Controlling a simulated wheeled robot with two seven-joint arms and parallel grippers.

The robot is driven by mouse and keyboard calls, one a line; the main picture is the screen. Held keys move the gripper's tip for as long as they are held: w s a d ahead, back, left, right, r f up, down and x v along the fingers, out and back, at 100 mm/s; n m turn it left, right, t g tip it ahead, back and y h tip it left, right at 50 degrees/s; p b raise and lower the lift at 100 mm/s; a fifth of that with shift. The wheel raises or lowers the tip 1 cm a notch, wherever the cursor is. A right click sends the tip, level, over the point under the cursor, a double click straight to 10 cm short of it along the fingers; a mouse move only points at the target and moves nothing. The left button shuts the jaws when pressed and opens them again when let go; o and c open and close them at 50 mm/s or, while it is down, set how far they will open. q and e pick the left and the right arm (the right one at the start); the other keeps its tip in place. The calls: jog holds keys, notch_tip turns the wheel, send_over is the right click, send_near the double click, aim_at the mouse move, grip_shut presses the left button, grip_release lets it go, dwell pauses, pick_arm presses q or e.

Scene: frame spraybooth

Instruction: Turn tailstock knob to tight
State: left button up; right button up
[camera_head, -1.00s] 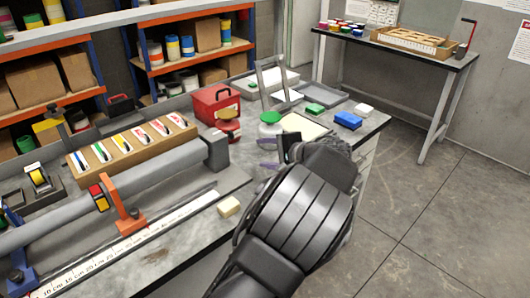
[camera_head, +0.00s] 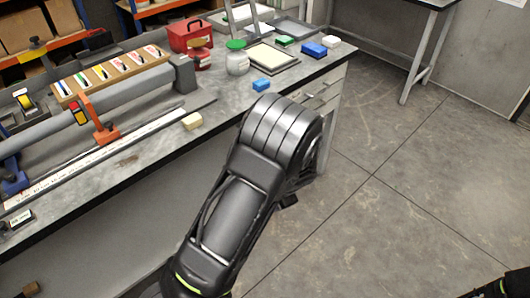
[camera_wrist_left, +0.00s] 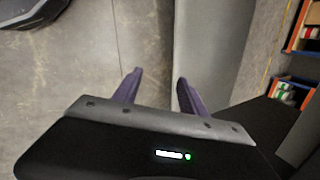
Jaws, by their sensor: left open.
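A long grey tube (camera_head: 130,92) lies along the bench and ends at a dark grey block (camera_head: 183,74), which may be the tailstock. My left arm reaches up past the bench's front edge, right of the block. Its fingers are hidden in the head view. In the left wrist view my left gripper (camera_wrist_left: 158,76) is open and empty, with two purple fingers over bare floor and beside a pale grey panel. My right gripper is out of view.
The floor (camera_head: 400,190) to the right is clear.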

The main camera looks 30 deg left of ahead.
pick_arm(q)
jog(key=s+d+f+n+g+h, duration=0.1)
jog(key=s+d+f+h, duration=0.2)
jog(key=s+d+f, duration=0.4)
jog(key=s+d+f+n+h, duration=0.3)
jog(key=s+d+n+h, duration=0.3)
jog(key=s+d, duration=0.9)
jog(key=shift+d+n+t, duration=0.15)
jog(key=shift+n+t, duration=0.15)
jog(key=shift+c, duration=0.4)
